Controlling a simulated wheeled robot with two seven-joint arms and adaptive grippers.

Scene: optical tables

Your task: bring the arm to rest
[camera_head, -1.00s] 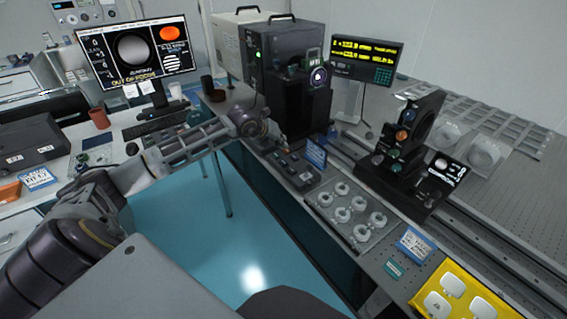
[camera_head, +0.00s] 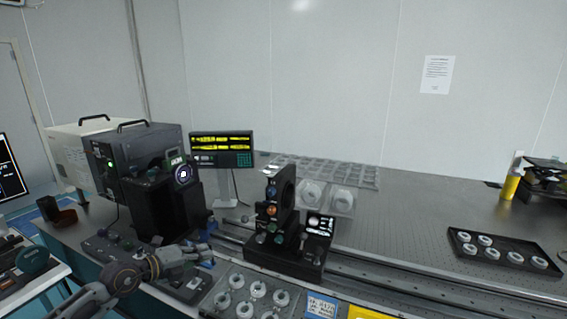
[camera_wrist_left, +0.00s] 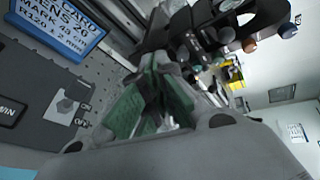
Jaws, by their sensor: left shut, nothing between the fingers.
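My left arm comes in from the lower left in the head view. My left gripper (camera_head: 205,250) is above the control box at the near edge of the optical table (camera_head: 410,225). Its fingers, with green pads, also fill the middle of the left wrist view (camera_wrist_left: 158,100). They are shut and hold nothing. My right gripper does not show.
A black lens mount (camera_head: 272,215) stands on the rail right of my gripper. A dark instrument (camera_head: 165,205) and a yellow-lettered display (camera_head: 221,150) stand behind. A clear tray of white-ringed lenses (camera_head: 245,297) is at the near edge. A black tray (camera_head: 485,268) lies right.

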